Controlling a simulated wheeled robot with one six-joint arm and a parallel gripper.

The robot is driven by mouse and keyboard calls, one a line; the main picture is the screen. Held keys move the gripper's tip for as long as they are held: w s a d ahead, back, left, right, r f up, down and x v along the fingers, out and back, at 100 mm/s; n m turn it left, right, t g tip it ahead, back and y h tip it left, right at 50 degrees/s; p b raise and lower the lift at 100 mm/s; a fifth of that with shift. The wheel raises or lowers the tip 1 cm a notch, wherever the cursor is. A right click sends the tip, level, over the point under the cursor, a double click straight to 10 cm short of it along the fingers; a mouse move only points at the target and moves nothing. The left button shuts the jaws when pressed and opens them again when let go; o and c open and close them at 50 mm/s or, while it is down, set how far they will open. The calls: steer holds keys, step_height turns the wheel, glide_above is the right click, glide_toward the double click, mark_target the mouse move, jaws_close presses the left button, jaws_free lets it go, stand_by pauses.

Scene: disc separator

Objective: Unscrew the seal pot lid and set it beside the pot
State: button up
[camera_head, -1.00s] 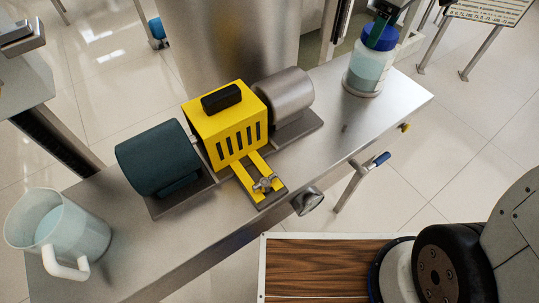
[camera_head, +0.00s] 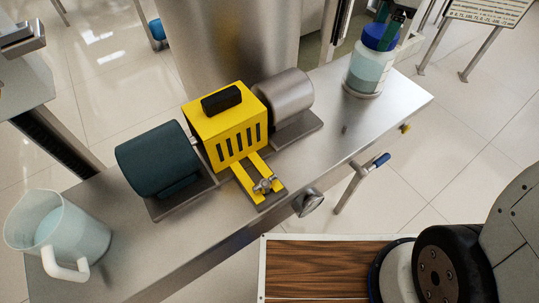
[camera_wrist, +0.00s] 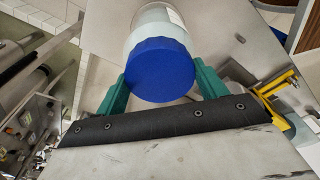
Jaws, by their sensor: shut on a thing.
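The seal pot (camera_head: 367,72) is a clear jar with pale blue liquid, upright at the far right end of the steel bench. Its blue lid (camera_head: 381,37) sits on top of the pot. My gripper (camera_head: 391,16) comes down from above with its green fingers at the lid. In the wrist view the blue lid (camera_wrist: 160,69) lies between the two green fingers of my gripper (camera_wrist: 158,84), which is shut on it. Part of the pot (camera_wrist: 157,20) shows beyond the lid.
A yellow guard (camera_head: 232,130) with a dark motor (camera_head: 160,160) and a steel cylinder (camera_head: 285,97) stands mid-bench. A white jug (camera_head: 75,235) with liquid stands at the near left. The steel bench top (camera_head: 350,130) is clear between the cylinder and the pot.

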steer(key=shift+f, duration=0.1)
steer(key=shift+n, duration=1.7)
steer(key=shift+n+g, duration=0.3)
steer(key=shift+n, duration=0.4)
steer(key=o, duration=0.5)
steer(key=shift+n, duration=0.4)
steer(key=shift+c, duration=0.2)
steer(key=c, duration=0.9)
steer(key=shift+o, duration=0.2)
